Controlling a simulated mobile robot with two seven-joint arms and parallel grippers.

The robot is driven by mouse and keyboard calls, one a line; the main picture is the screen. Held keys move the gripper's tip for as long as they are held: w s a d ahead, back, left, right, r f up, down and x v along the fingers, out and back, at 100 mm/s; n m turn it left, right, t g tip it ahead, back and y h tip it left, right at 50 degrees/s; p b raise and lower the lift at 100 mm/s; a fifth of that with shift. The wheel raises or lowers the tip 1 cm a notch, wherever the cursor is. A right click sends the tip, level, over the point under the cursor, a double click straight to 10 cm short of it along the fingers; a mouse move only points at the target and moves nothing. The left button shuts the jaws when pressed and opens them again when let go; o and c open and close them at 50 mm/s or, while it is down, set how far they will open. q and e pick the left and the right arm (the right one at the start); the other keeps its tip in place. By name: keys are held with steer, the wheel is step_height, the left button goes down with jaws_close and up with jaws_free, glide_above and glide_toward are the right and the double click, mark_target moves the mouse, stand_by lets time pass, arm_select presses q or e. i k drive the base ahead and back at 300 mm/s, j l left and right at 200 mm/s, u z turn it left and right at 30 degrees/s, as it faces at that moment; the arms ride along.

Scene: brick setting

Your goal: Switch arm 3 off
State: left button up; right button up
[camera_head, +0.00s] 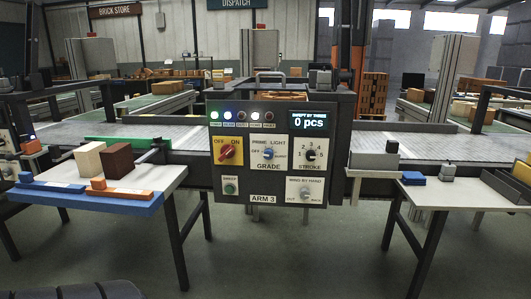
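A dark control panel (283,180) labelled ARM 3 stands in the middle of the view, in front of a conveyor. Its red rotary switch (229,152) sits on a yellow plate marked OFF on the left and ON on the right. The switch handle looks slanted towards the upper right, the ON side, though it is small. A display (310,122) at the panel's upper right reads 0 pcs. Neither of my grippers is in view.
Other controls are a GRADE knob (268,153), a STROKE dial (310,155), a green button (230,187) and a lower knob (305,193). A table (150,187) with cream and dark brown blocks stands left; another (430,195) stands right. Floor before the panel is clear.

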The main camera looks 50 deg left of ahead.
mark_target(227, 151)
steer(key=u, duration=1.95)
